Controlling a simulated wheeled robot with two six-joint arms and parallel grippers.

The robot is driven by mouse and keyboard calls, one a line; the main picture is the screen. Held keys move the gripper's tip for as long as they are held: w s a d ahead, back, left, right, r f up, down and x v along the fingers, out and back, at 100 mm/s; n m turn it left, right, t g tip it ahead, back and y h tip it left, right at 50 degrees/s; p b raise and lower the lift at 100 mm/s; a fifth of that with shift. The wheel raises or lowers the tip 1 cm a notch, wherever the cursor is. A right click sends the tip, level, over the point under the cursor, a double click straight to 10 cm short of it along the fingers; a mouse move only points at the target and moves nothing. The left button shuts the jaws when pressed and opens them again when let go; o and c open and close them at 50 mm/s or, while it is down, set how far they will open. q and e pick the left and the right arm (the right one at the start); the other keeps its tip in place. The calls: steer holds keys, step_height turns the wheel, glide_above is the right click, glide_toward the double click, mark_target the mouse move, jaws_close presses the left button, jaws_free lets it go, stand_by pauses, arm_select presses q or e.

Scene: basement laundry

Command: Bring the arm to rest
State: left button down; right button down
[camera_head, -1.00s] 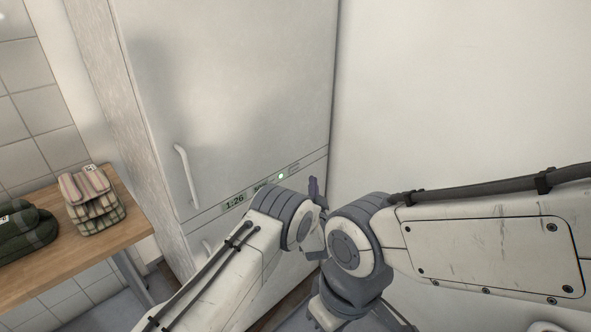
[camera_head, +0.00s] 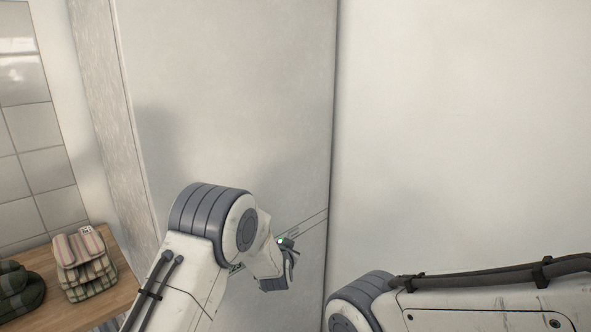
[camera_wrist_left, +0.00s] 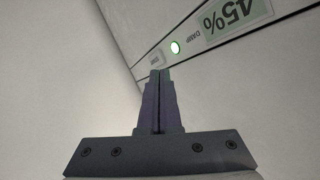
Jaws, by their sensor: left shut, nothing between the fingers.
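My left arm comes up from the bottom left in the head view. Its gripper (camera_head: 287,252) is small and partly hidden by the wrist, in front of a tall pale cabinet (camera_head: 225,90). In the left wrist view the two fingers (camera_wrist_left: 160,76) are closed together with nothing between them. I cannot tell whether the fingertips touch the cabinet. My right arm shows only as a link and a joint at the lower right; its gripper is out of view.
A wooden bench (camera_head: 116,288) stands at the lower left. It bears a folded striped cloth (camera_head: 84,268) and a folded dark green cloth (camera_head: 22,292). A bare pale wall (camera_head: 460,130) fills the right, and a tiled wall (camera_head: 35,140) is at the far left.

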arm_select(q)
steer(key=s+a+r+n+g+y, duration=0.1)
steer(key=s+a+n+g, duration=0.4)
steer(key=s, duration=1.2)
steer(key=s+a+n+g, duration=0.1)
steer(key=s+a+g, duration=0.5)
steer(key=s+a, duration=0.8)
steer(key=s+d+r+m+g, duration=0.1)
steer(key=s+d+r+m, duration=0.25)
steer(key=s+d, duration=0.5)
steer(key=s+d+r+m+g, duration=0.2)
steer(key=s+d+r+m, duration=0.15)
steer(key=s+d, duration=0.5)
step_height(320, 180, up, 12)
steer(key=p, duration=1.3)
steer(key=shift+s+a+m+h, duration=0.15)
steer(key=shift+s+m+h, duration=0.15)
steer(key=shift+h, duration=0.1)
